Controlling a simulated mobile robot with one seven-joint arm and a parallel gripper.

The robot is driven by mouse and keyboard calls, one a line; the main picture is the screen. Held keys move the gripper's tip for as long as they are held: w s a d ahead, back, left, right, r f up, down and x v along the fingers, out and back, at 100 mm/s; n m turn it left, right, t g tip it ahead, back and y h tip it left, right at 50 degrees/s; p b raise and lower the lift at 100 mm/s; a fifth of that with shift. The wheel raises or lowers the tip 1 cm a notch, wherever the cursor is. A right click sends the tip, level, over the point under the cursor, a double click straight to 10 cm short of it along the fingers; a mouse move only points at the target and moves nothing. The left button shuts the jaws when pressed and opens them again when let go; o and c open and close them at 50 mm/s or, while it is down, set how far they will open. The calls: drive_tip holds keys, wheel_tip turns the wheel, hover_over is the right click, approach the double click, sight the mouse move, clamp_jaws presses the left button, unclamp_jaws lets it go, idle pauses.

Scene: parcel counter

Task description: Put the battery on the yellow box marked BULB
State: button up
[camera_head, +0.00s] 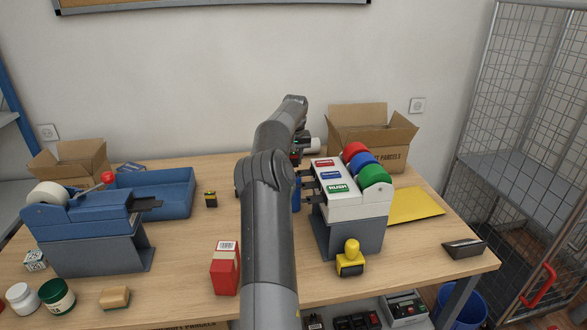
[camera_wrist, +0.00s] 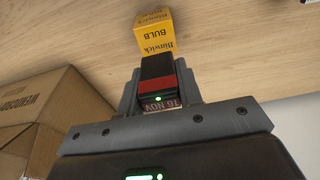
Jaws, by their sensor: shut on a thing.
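In the wrist view my gripper (camera_wrist: 158,95) is shut on a black block with a red band (camera_wrist: 158,68). A face near the jaws reads "16 NOV", so it looks like a date stamp rather than a battery. The yellow box marked BULB (camera_wrist: 154,36) is just beyond the held block, which overlaps its lower edge; I cannot tell if they touch. In the head view my arm hides this box and most of the gripper. A small black and yellow block (camera_head: 210,200), possibly the battery, stands on the table left of my arm.
A blue tray (camera_head: 178,195) and tape dispenser (camera_head: 92,233) are left. A red box (camera_head: 224,272) and yellow-handled stamp (camera_head: 350,262) are near the front.

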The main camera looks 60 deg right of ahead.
drive_tip(key=shift+f, duration=1.95)
drive_tip(key=o, duration=1)
drive_tip(key=shift+f, duration=0.15)
wheel_tip(320, 180, up, 12)
drive_tip(key=s+a, duration=0.1)
drive_tip(key=shift+s+a, duration=0.2)
